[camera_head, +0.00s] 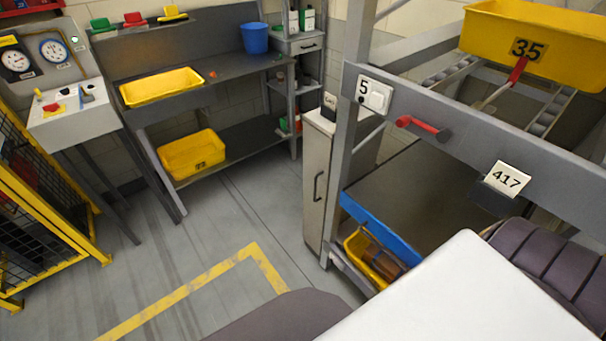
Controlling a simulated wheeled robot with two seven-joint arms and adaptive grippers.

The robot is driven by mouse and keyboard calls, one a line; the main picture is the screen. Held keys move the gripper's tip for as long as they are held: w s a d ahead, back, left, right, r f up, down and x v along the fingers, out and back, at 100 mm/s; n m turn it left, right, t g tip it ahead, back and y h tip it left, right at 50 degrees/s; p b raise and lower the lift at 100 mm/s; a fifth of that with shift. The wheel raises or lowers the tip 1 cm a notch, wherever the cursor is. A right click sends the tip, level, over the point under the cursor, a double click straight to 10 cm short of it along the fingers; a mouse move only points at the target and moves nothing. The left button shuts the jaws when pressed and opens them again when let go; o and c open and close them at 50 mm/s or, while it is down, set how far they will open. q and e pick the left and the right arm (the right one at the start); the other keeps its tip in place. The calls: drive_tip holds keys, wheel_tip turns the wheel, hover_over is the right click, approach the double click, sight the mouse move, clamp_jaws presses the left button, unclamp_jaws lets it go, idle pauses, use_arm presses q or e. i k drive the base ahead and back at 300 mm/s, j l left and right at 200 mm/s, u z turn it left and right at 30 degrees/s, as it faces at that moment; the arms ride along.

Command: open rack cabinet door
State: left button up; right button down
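A narrow, light-coloured cabinet door (317,175) stands upright beside the grey rack frame, near the middle of the head view. It has a dark vertical handle (317,186) and looks shut.
A yellow bin marked 35 (585,52) sits on the rack's upper rails. A blue-edged shelf (380,233) and another yellow bin (356,250) are lower down. A grey workbench (225,69) stands at the back left. The floor (240,215) before the cabinet is clear.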

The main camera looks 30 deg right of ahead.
sight(317, 146)
drive_tip(key=z, duration=1.1)
